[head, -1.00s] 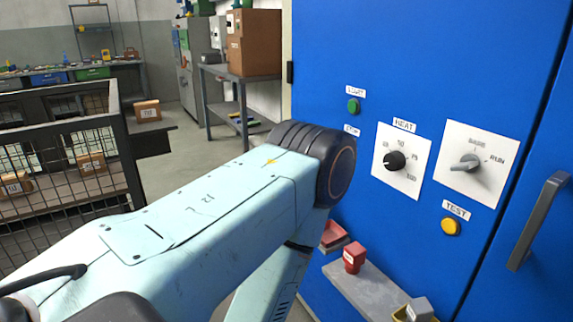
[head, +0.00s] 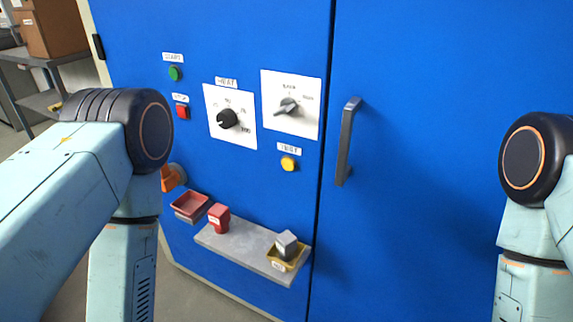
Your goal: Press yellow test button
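The yellow test button (head: 288,163) sits on the blue cabinet front (head: 420,220), just below its white TEST label (head: 289,149). Nothing covers it. My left arm comes in from the left and bends downward at its elbow, left of the button. My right arm shows at the right edge, also pointing down, over the cabinet door. Both grippers are outside the view.
Above are a HEAT dial (head: 227,119), a selector knob (head: 288,105), a green button (head: 174,73) and a red button (head: 182,112). A door handle (head: 347,140) stands out at right. Below, a grey shelf (head: 240,250) holds a red block (head: 219,217) and a yellow tray (head: 280,262) with a grey block.

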